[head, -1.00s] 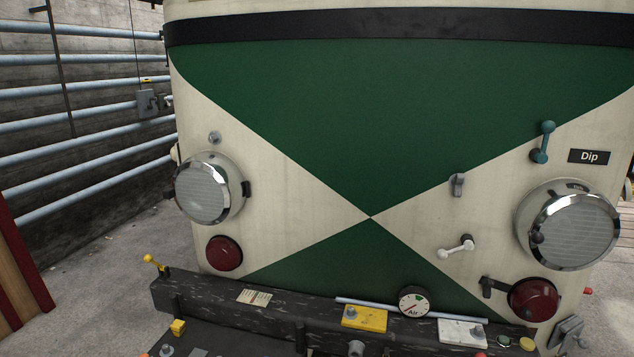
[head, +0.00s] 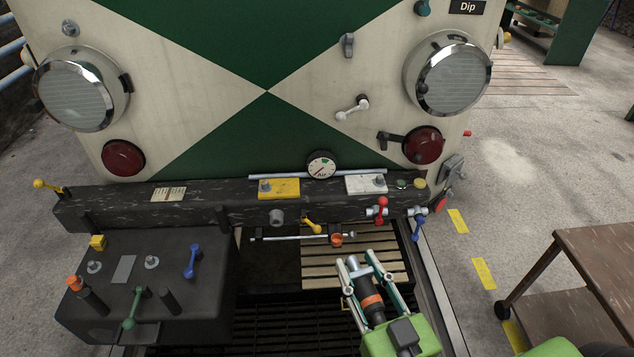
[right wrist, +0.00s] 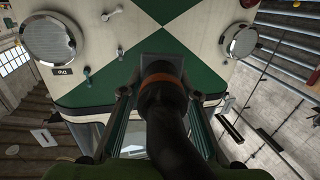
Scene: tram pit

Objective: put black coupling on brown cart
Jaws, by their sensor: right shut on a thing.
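The black coupling (head: 371,302) is a black cylinder with an orange band and a grey metal end. It lies between the two fingers of my right gripper (head: 362,263), which is shut on it in front of the tram, above the pit. In the right wrist view the coupling (right wrist: 163,90) fills the middle, between the fingers. The brown cart (head: 606,250) stands at the right edge of the head view, partly cut off. The gripper is well to the left of the cart, apart from it. My left gripper is not in view.
The tram's dark buffer beam (head: 225,208) carries gauges and coloured levers. A dark box (head: 150,290) with handles stands at the left. A slatted wooden board (head: 350,266) lies below the beam. Yellow floor markings (head: 484,272) and open floor lie between tram and cart.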

